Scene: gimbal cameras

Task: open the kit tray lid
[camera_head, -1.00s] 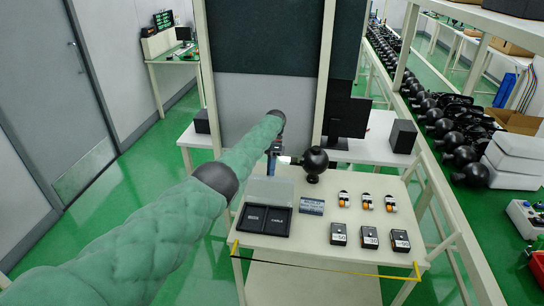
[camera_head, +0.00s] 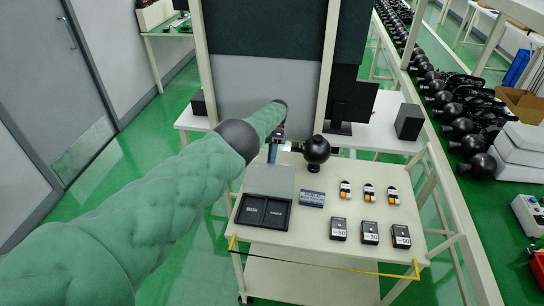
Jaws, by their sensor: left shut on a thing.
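The kit tray (camera_head: 264,212) is a black tray with two labelled compartments at the left of the cream table. Its pale grey, see-through lid (camera_head: 270,181) stands up along the tray's back edge, off the compartments. Its exact angle is hard to tell. My left gripper (camera_head: 273,153) is at the lid's far upper edge, shut on it. The fingertips are small and partly hidden by my green-sleeved arm. My right gripper is not in view.
A black ball-shaped device (camera_head: 316,151) stands close to the right of my left gripper. A labelled blue-grey box (camera_head: 312,198), several small orange-and-white items (camera_head: 368,193) and black boxes (camera_head: 370,232) lie right of the tray. Yellow-black tape (camera_head: 318,264) runs along the front edge.

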